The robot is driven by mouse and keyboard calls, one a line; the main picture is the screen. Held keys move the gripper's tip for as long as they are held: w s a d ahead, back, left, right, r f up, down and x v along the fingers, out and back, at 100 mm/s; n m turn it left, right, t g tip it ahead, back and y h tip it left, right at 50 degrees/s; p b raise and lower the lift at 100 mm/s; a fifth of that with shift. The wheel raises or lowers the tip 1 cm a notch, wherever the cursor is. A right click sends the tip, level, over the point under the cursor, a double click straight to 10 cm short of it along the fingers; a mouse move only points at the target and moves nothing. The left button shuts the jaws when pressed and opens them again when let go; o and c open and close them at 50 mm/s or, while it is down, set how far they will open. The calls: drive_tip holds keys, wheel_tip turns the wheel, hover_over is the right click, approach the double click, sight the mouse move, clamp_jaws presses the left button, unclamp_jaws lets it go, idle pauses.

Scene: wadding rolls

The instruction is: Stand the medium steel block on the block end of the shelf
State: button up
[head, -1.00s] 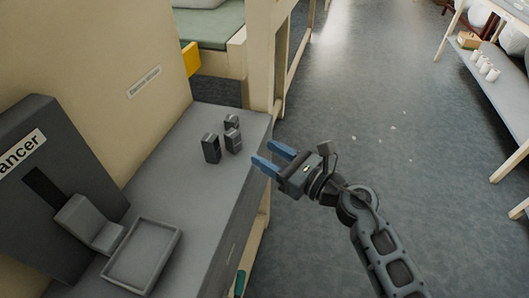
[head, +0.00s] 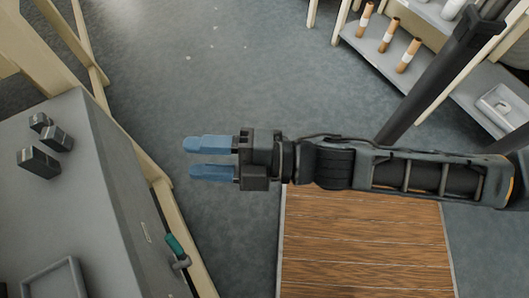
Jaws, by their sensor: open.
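Three dark steel blocks stand close together on a grey bench top (head: 105,190) at the left of the head view: a rear block (head: 40,122), a middle block (head: 57,138) and a front block (head: 38,162). They differ a little in size; I cannot tell for sure which is the medium one. My gripper (head: 190,158), with two blue fingers, is open and empty. It points left over the floor, to the right of the bench and apart from the blocks. A shelf (head: 440,78) at the upper right may be the task's shelf; its block end cannot be made out.
A grey tray (head: 55,280) lies on the bench at the bottom left. A teal-handled item (head: 175,245) hangs at the bench side. Several brown and white rolls (head: 390,35) stand on the right shelf. A wooden platform (head: 365,245) lies below my arm. The floor between is clear.

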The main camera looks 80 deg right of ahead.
drive_tip(key=s+r+m+g+h, duration=0.1)
drive_tip(key=s+r+m+g, duration=0.1)
drive_tip(key=s+m, duration=0.9)
drive_tip(key=m+g, duration=0.1)
drive_tip(key=m, duration=0.2)
drive_tip(key=shift+s+m+g, duration=0.2)
drive_tip(key=shift+m+g, duration=0.1)
